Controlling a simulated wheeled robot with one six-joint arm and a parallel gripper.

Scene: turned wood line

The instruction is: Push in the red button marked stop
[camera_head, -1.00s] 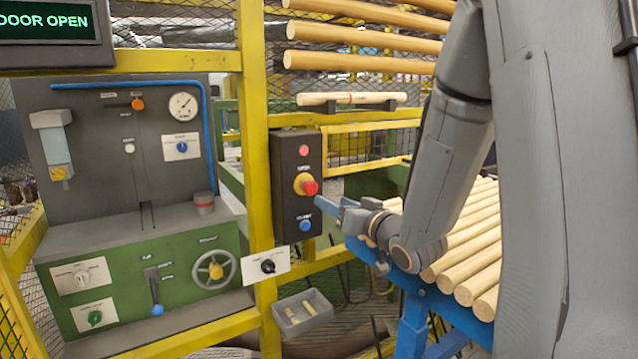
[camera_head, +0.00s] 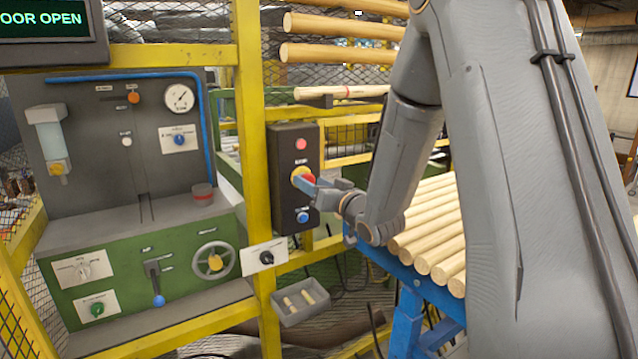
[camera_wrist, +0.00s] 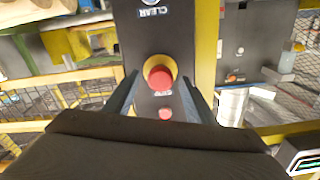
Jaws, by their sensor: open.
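The red mushroom button (camera_head: 309,178) sits on a yellow collar on the dark control box (camera_head: 284,190) fixed to the yellow post. In the wrist view the red button (camera_wrist: 160,78) lies between my two fingers, with its yellow collar around it. The label beside it is too small to read. My gripper (camera_head: 307,184) is open and empty, its fingers pointing at the box. In the head view the fingers partly cover the button. I cannot tell whether they touch it.
A small red round part (camera_head: 301,143) sits above the button and a blue button (camera_head: 302,217) below it. A selector switch plate (camera_head: 265,258) hangs at lower left. The blue rack with wooden rods (camera_head: 430,235) is close under my arm. Yellow frame bars surround the box.

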